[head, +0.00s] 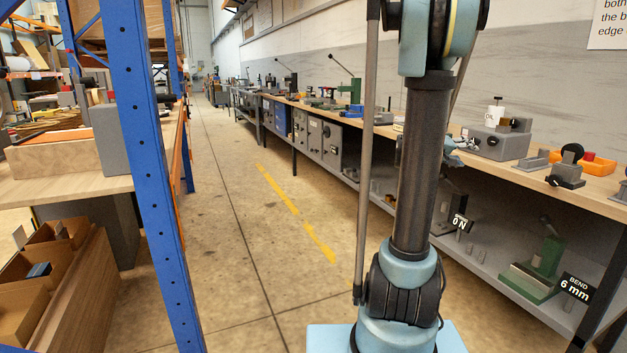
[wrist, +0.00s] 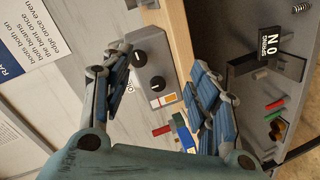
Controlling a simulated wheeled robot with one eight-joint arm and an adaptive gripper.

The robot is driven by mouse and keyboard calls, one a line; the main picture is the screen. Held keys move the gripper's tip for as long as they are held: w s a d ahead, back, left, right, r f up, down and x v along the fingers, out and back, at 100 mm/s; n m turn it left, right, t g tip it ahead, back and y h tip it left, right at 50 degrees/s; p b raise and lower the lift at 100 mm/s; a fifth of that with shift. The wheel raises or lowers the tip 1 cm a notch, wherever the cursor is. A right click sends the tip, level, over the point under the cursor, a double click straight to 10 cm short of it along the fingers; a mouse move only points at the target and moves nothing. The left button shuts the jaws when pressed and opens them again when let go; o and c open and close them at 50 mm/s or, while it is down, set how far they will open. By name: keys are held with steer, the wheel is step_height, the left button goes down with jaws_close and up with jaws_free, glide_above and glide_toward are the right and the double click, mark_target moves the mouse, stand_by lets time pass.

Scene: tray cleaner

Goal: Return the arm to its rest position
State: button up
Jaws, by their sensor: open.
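My arm (head: 413,165) rises from its light blue base at the right of centre in the head view, and its upper part leaves the top of the frame. My gripper (wrist: 163,64) shows in the wrist view with its two blue-padded fingers spread apart and nothing between them. A small part of it seems to show in the head view (head: 455,156), just right of the arm and by the bench edge. Beyond the fingers, the wrist view shows a grey box with two black knobs (wrist: 152,74) on the bench.
The long wooden workbench (head: 530,178) with tools runs along the right wall. Its lower shelf holds a green device (head: 538,270) and a "0 N" sign (wrist: 268,57). A blue rack post (head: 145,170) stands at left. The aisle floor (head: 235,200) between is clear.

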steer(key=s+a+f+g+y, duration=0.1)
steer(key=s+a+f+y, duration=0.3)
steer(key=s+a, duration=0.6)
steer(key=s+a+f+n+g+y, duration=0.1)
steer(key=s+a+f+y, duration=0.4)
steer(key=s+a+f, duration=0.4)
steer(key=s+a+f+g+y, duration=0.1)
steer(key=s+a+f+y, duration=0.4)
steer(key=s+a, duration=0.7)
steer(key=a+f, duration=0.2)
steer(key=a, duration=0.2)
steer(key=shift+f+n+g, duration=0.2)
steer(key=shift+n+g, duration=0.1)
steer(key=shift+n, duration=0.1)
steer(key=shift+s, duration=0.1)
